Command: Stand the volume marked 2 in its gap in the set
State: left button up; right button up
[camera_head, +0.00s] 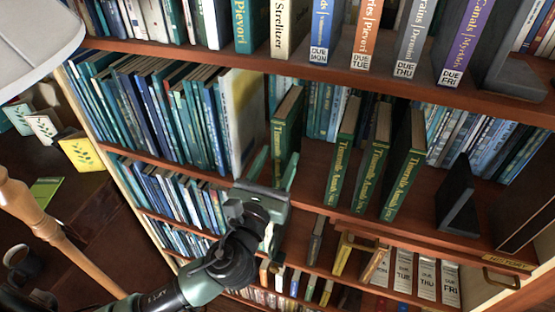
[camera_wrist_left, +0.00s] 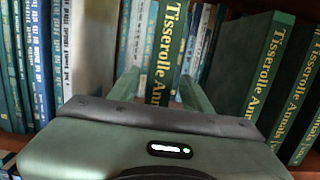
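Several tall green volumes with gold "Tisserolle Annals" lettering stand on the middle shelf. One green volume (camera_head: 286,135) stands apart at the left. Three more (camera_head: 342,155), (camera_head: 374,165), (camera_head: 404,165) stand to its right, leaning slightly. An open space separates the single one from the three. I cannot read any volume number. My left gripper (camera_head: 274,170) is open at the single volume; in the left wrist view the gripper (camera_wrist_left: 158,88) has this volume's spine (camera_wrist_left: 167,50) between its fingers. I cannot tell whether the fingers touch it. My right gripper is not in view.
A pale book (camera_head: 243,115) and a row of blue-green books stand left of my gripper. A black bookend (camera_head: 456,200) is at the right. The shelf above holds labelled volumes close overhead. A lamp shade (camera_head: 35,40) and desk are at the left.

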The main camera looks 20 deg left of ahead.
pick_arm(q)
jog(key=s+f+b, duration=0.1)
jog(key=s+b, duration=0.2)
jog(key=s, duration=0.9)
jog(key=shift+a+f, duration=0.2)
jog(key=shift+a, duration=0.05)
jog(key=shift+w, duration=0.1)
